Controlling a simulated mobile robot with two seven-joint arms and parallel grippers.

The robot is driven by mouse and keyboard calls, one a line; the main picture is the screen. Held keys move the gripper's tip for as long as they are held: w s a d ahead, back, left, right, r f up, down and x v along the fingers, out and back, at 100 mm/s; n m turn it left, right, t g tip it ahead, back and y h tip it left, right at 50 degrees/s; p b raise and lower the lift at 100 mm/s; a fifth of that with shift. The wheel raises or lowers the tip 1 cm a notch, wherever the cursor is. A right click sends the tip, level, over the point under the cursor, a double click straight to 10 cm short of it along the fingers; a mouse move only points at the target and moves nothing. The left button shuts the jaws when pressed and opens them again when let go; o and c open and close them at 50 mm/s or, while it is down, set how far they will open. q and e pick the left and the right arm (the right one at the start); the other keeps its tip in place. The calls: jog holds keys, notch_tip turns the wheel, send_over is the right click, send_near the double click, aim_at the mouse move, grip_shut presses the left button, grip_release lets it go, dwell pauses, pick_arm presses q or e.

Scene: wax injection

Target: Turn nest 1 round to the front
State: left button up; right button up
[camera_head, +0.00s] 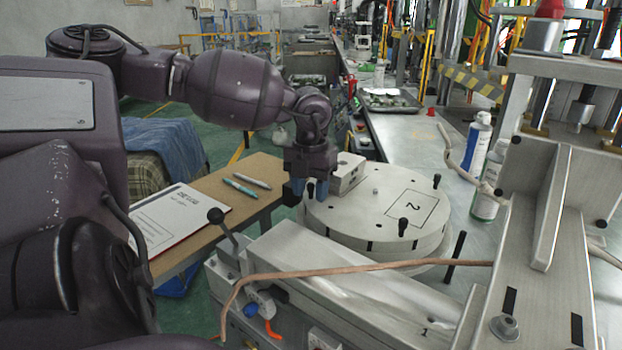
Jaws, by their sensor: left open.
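The round light-grey turntable (365,212) sits in the middle of the picture. A rectangle marked 2 (410,208) is on its right part, with the numeral turned sideways. No nest marked 1 can be made out on its top. Short black pegs stand on the rim, one at the front (403,227) and one at the back right (437,181). My left gripper (310,189) points down at the disc's left edge, open, with blue fingertips apart. Its fingers appear to be around or just beside a dark peg; contact cannot be told. My right gripper is not in view.
A grey metal block (348,174) is at the disc's back left, partly behind my gripper. A machine frame (535,260) rises at right. A brown hose (350,267) crosses in front. Spray cans (486,185) stand at right. A wooden table (255,190) holds papers and pens.

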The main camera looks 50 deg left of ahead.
pick_arm(q)
grip_shut()
jog(key=shift+d, duration=0.1)
dwell(0.3)
